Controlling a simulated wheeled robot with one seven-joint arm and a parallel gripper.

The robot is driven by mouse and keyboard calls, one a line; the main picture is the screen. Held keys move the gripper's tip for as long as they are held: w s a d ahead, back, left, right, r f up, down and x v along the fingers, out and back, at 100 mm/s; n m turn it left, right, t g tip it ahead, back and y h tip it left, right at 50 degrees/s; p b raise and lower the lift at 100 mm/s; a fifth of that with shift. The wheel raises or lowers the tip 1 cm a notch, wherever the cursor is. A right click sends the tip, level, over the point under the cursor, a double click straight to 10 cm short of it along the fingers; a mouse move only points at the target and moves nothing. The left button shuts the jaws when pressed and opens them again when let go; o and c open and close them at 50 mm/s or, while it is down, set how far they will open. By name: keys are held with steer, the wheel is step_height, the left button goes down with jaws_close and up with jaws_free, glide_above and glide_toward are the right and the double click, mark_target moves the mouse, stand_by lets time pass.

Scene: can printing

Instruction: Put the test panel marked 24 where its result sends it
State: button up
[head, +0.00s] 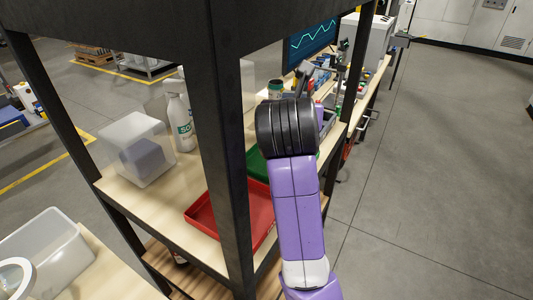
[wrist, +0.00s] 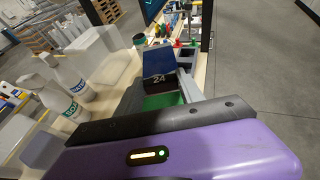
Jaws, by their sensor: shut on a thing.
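The test panel marked 24 (wrist: 158,66) shows in the wrist view as a dark blue plate with a black strip that carries the number. My gripper (wrist: 162,90) is shut on it. The panel is above or close over the green tray (wrist: 163,101); I cannot tell whether they touch. In the head view my purple arm hides the panel and my gripper. There the green tray (head: 256,165) shows partly behind a dark post, and the empty-looking red tray (head: 201,214) lies nearer on the same bench.
A dark post (head: 228,150) of the bench frame stands in front of the trays. White bottles (head: 181,122) and a translucent box (head: 136,146) stand at the left. A monitor (head: 311,43) and small items crowd the far end. The floor at the right is clear.

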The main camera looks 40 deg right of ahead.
steer(key=f, duration=2)
steer(key=shift+w+b, duration=0.3)
steer(key=shift+b, duration=0.05)
steer(key=shift+f, duration=0.4)
steer(key=shift+f, duration=0.25)
steer(key=o, duration=1.1)
steer(key=shift+s, duration=0.1)
steer(key=shift+f, duration=0.2)
steer(key=shift+r, duration=0.25)
steer(key=v, duration=0.8)
steer(key=r+v, duration=0.1)
steer(key=v, duration=0.3)
steer(key=shift+r+b, duration=0.15)
steer(key=shift+b, duration=0.25)
